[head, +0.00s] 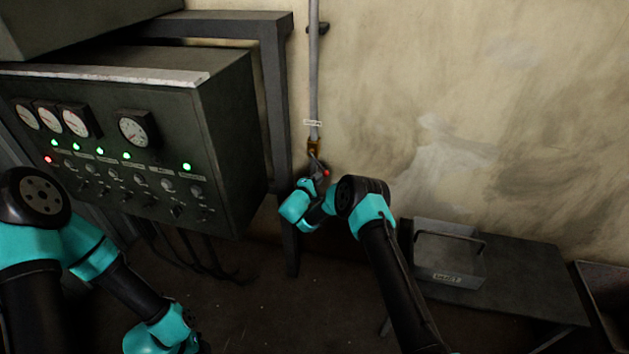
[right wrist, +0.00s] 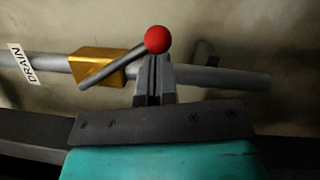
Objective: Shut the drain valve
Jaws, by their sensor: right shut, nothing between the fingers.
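The drain valve has a brass body (head: 313,146) on a grey vertical pipe by the wall, below a small label. In the right wrist view the brass body (right wrist: 97,66) and the label reading DRAIN (right wrist: 24,64) are clear. A grey lever (right wrist: 112,69) with a red ball knob (right wrist: 157,40) slants across the pipe, neither in line with it nor square to it. The red knob (head: 327,172) is small in the head view. My right gripper (right wrist: 153,70) is shut and empty, its fingertips beside the lever just below the knob; contact is unclear. My left gripper is out of frame.
A control cabinet (head: 235,130) with gauges and lit lamps stands left of the pipe, with a dark frame post (head: 277,100) between. A low table (head: 540,285) carrying a metal box (head: 448,262) is at the right. The wall right of the pipe is bare.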

